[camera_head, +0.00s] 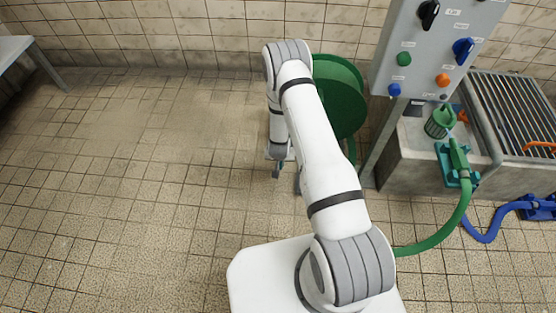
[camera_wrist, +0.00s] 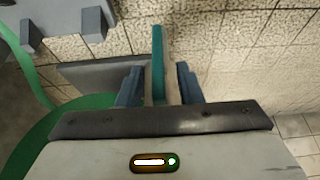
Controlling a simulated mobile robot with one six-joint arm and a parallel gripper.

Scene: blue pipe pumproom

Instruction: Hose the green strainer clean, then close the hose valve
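The green strainer (camera_head: 437,128) stands in the concrete trough at the right in the head view. A green hose nozzle (camera_head: 459,158) sits in a teal holder (camera_head: 446,166) at the trough's front edge and points toward the strainer. My gripper (camera_head: 277,170) is low beside the green hose reel, partly hidden by my arm. In the wrist view a thin teal lever-like piece (camera_wrist: 158,62) stands between the fingers of my gripper (camera_wrist: 158,84). I cannot tell whether the fingers press on it. Whether it is the hose valve handle is unclear.
The green hose reel (camera_head: 342,97) stands by the back wall. A grey panel (camera_head: 425,60) with coloured knobs rises above the trough (camera_head: 420,165). A grate (camera_head: 510,110) is at the far right. A blue hose (camera_head: 487,235) lies on the floor. The tiled floor at left is clear.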

